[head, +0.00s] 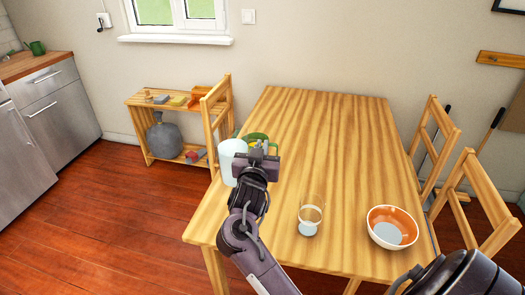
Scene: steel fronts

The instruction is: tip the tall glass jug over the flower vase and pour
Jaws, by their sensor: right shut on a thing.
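The pale, whitish see-through vessel (228,168), which looks like the tall glass jug, is at the left edge of the wooden table. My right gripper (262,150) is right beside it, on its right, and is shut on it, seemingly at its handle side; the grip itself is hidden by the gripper. The jug looks about upright; whether it touches the table I cannot tell. A green rounded thing (255,136) shows just behind the gripper, mostly covered; it may be the flower vase, but I cannot tell. My left gripper is not in view.
A clear glass (311,213) with some liquid stands near the table's front. An orange-and-white bowl (392,227) stands to its right. The table's (335,135) middle and back are clear. Wooden chairs (484,195) stand at the right, a low shelf (150,105) at the left.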

